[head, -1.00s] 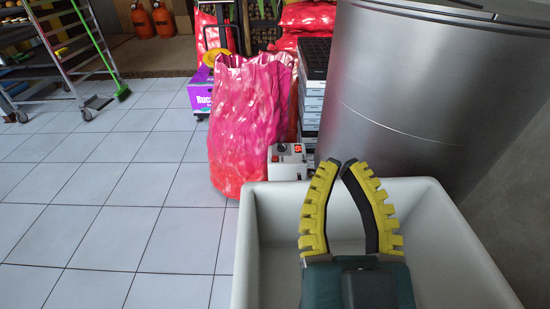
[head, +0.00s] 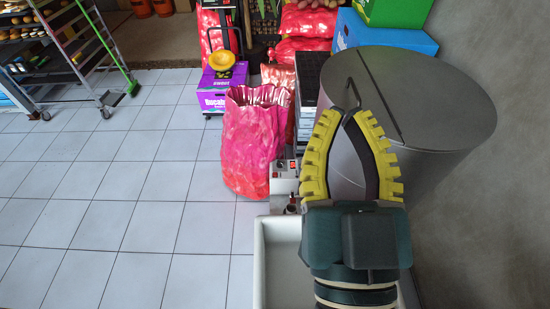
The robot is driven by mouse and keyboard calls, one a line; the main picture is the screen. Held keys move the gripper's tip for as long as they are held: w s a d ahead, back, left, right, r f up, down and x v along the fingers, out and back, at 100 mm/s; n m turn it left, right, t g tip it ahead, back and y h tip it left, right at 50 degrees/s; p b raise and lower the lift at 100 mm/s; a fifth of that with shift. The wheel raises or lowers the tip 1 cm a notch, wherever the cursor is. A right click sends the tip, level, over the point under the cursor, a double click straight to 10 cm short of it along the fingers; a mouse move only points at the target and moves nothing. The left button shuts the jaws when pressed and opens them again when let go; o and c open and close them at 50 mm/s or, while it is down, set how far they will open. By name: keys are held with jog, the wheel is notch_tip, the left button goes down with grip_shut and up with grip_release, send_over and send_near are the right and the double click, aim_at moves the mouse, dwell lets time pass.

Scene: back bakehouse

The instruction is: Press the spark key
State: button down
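A small pale box (head: 283,184) with a red switch (head: 292,165) and a dark knob on its top stands between the pink sack and the grey drum. Which part is the spark key I cannot tell. A small dark and red piece (head: 292,206) shows below it, at the rim of the white basin; its shape is too small to make out. My gripper (head: 345,113) has yellow ribbed fingers bowed together, with the tips almost meeting and nothing seen between them. It is raised in front of the drum, right of the box and apart from it in the picture.
The white basin (head: 260,270) lies below my gripper. The grey lidded drum (head: 440,110) stands behind and right of it. A pink sack (head: 250,150) is left of the box, and dark stacked trays (head: 308,75) stand behind. Tiled floor at left is clear up to a rack (head: 75,55).

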notch_tip(320, 180, up, 27)
jog(key=p, duration=2.3)
jog(key=shift+d+f, duration=0.1)
